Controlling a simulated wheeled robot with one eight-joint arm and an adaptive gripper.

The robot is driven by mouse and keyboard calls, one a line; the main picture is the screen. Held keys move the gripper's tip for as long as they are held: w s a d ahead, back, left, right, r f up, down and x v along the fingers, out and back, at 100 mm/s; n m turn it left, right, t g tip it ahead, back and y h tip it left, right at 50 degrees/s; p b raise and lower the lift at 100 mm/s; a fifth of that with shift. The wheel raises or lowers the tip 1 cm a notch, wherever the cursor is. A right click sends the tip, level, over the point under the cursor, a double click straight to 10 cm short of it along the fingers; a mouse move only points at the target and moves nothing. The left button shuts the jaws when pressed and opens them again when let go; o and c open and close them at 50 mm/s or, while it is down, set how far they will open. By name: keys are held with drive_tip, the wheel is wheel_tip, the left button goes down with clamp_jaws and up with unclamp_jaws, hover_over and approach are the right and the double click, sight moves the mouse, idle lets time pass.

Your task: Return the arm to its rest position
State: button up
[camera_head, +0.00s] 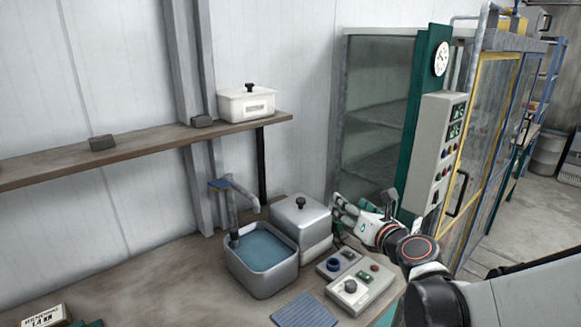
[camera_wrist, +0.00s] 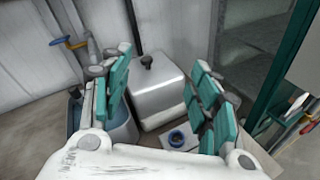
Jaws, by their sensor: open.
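My gripper (camera_head: 345,212) reaches in from the right in the head view, above the workbench. Its fingers point left toward a metal box with a black knob (camera_head: 302,222). In the wrist view the two teal-padded fingers of my gripper (camera_wrist: 160,95) are spread apart with nothing between them. The metal box (camera_wrist: 158,90) shows beyond the fingers, and I cannot tell the exact gap to it. My arm (camera_head: 430,280) stretches out from the lower right of the head view.
A water basin (camera_head: 262,262) with a tap stands left of the metal box. Control boxes (camera_head: 355,288) sit below my gripper. A tall glass cabinet (camera_head: 375,110) and a control panel (camera_head: 437,150) stand close behind my arm. A shelf (camera_head: 150,143) runs along the wall.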

drive_tip(key=s+d+r+m+t+h, duration=0.25)
drive_tip(key=d+r+m+h, duration=0.25)
drive_tip(key=r+m, duration=0.55)
drive_tip(key=s+d+f+m+g+h, duration=0.35)
drive_tip(key=s+m, duration=0.25)
drive_tip(key=m, duration=0.6)
drive_tip(key=s+a+f+m+g+y, duration=0.2)
drive_tip(key=s+a+f+m+g, duration=0.2)
drive_tip(key=s+f+m, duration=0.2)
drive_tip(key=s+a+f+m+g+y, duration=0.3)
drive_tip(key=s+a+f+m, duration=0.2)
drive_tip(key=s, duration=0.6)
drive_tip(key=shift+s+f+m+g, duration=0.25)
drive_tip(key=shift+f+m+g, duration=0.1)
drive_tip(key=shift+m+g, duration=0.1)
